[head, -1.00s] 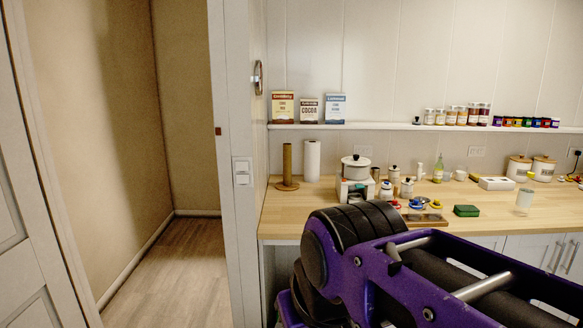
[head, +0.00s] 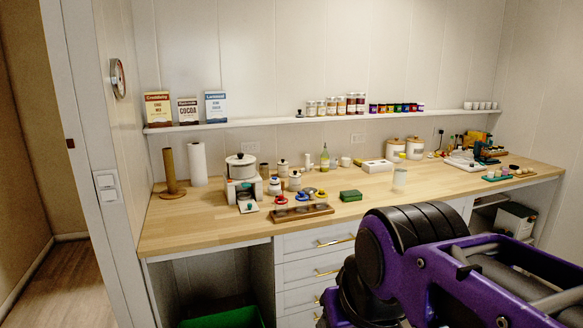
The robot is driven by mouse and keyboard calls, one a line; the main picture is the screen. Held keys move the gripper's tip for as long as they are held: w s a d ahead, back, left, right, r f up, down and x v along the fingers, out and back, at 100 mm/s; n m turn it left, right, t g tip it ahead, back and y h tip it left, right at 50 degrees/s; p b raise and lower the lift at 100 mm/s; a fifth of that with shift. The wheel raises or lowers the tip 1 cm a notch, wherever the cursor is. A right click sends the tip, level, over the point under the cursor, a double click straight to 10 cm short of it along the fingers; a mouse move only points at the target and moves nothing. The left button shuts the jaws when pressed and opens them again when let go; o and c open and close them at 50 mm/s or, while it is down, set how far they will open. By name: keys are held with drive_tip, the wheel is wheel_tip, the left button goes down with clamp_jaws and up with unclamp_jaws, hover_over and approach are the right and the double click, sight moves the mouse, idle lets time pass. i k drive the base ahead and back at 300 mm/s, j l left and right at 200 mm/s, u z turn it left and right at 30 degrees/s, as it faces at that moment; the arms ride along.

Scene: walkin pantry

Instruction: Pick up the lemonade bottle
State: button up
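A slim clear bottle with yellow-green contents (head: 324,158), which looks like the lemonade bottle, stands upright near the back of the wooden counter. It is small in the head view and its label cannot be read. A white jar or bottle stands just left of it. My purple and black arm fills the lower right of the head view, in front of the counter. My gripper is outside the frame, so its state does not show.
The wooden counter (head: 200,225) holds a white pot (head: 240,167), several small jars, a dark wooden tray (head: 300,213), a green box (head: 351,196) and a clear glass (head: 399,180). A shelf with boxes and jars runs above. Drawers are below.

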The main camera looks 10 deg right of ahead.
sight(400, 169)
drive_tip(key=l+z, duration=0.35)
drive_tip(key=i+l+z, duration=0.15)
drive_tip(key=l+z, duration=0.25)
drive_tip(key=l, duration=0.15)
drive_tip(key=i+u, duration=0.15)
drive_tip(key=i, duration=0.9)
